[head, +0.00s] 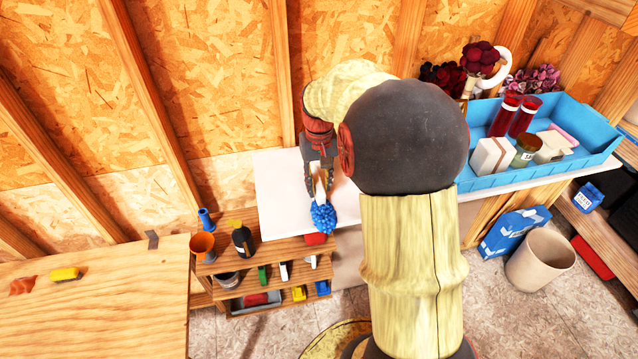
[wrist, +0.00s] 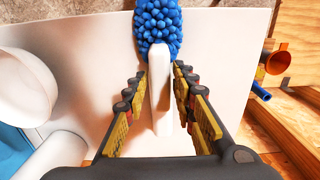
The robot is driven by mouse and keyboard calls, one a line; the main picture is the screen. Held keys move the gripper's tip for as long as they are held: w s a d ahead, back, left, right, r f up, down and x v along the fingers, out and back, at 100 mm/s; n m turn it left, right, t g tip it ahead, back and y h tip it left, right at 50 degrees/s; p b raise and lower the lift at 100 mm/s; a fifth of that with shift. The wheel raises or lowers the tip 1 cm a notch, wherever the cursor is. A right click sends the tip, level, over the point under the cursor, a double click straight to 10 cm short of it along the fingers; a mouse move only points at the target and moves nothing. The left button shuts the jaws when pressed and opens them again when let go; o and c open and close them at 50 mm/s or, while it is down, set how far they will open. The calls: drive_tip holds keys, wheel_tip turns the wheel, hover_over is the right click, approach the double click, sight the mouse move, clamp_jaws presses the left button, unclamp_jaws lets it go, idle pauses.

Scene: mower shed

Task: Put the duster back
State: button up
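The duster has a knobbly blue head (head: 322,217) and a white handle; in the wrist view its head (wrist: 158,25) is at the top and its handle (wrist: 160,90) runs down the middle. It is over the white tabletop (head: 278,190), near the front edge; I cannot tell if it touches the surface. My gripper (head: 320,182) is above the handle. In the wrist view my gripper (wrist: 158,76) has a finger on each side of the handle, with visible gaps, so it is open around it.
A small wooden shelf (head: 270,254) with bottles, an orange funnel (head: 202,245) and small items stands before the table at left. A blue tray (head: 590,150) holds red bottles and jars at right. A wooden bench (head: 110,300) with a yellow sponge (head: 65,274) is at lower left.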

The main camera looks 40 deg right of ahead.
drive_tip(key=shift+o, duration=1.2)
wheel_tip(320, 180, up, 12)
drive_tip(key=s+a+r+n+t, duration=0.1)
drive_tip(key=s+a+r+n, duration=0.1)
drive_tip(key=a, duration=0.5)
drive_tip(key=s+a+r+n+t, duration=0.1)
drive_tip(key=s+a+r, duration=0.1)
drive_tip(key=a, duration=0.6)
drive_tip(key=s+a+f+n+t, duration=0.2)
drive_tip(key=s+a+n+t, duration=0.1)
drive_tip(key=s+a, duration=0.7)
drive_tip(key=shift+a+f+t, duration=0.15)
drive_tip(key=shift+a+t, duration=0.15)
drive_tip(key=shift+a, duration=0.55)
drive_tip(key=shift+b, duration=0.3)
